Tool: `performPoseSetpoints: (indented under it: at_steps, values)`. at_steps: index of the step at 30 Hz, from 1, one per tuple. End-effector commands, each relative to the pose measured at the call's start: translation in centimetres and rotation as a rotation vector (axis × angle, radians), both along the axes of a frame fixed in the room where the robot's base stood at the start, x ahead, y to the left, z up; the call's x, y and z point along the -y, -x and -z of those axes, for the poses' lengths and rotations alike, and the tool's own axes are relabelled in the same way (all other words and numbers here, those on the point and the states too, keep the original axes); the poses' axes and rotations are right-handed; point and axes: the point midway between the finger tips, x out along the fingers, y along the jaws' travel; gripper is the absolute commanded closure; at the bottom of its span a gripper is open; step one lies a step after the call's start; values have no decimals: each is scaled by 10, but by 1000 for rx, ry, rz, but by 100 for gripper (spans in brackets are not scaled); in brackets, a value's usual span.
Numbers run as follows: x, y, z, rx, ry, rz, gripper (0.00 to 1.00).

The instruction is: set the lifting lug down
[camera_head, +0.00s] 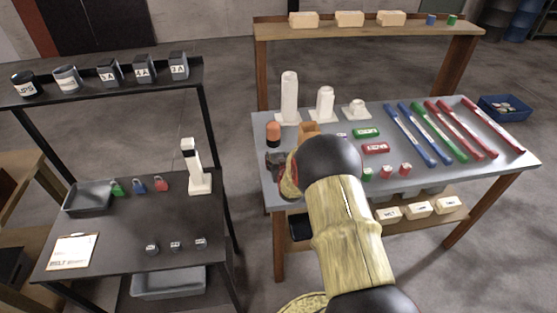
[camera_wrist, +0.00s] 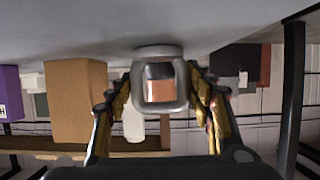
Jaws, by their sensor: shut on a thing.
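The lifting lug (camera_wrist: 160,80), a grey ring with a squared opening and a wider base, shows in the middle of the wrist view. My gripper (camera_wrist: 160,98) is shut on it, with one golden finger on each side. The wrist picture is upside down, with the grey worktop (camera_wrist: 60,25) at its top. The lug's base is at or very close to this surface; I cannot tell whether it touches. In the head view my gripper (camera_head: 281,172) is over the left front part of the grey table (camera_head: 261,126); my arm hides much of it, and I cannot make out the lug.
An orange cylinder (camera_head: 273,133) and a tan block (camera_head: 308,128) stand just behind my gripper. White fittings (camera_head: 289,98) stand at the back. Green and red boxes (camera_head: 375,148) and coloured bars (camera_head: 440,130) lie to the right. A dark table (camera_head: 120,225) stands left.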

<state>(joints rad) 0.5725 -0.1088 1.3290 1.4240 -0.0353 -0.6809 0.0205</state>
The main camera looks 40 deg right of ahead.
Motion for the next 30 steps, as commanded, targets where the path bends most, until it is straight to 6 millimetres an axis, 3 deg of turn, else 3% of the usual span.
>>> performPoseSetpoints:
  at_steps: [9, 10, 12, 19, 30]
  values:
    - [0, -1, 1, 3, 2, 0, 88]
    - [0, 0, 2, 0, 0, 0, 47]
    - [0, 0, 2, 0, 0, 0, 43]
    - [0, 0, 1, 1, 1, 0, 30]
    - [0, 0, -1, 1, 1, 0, 29]
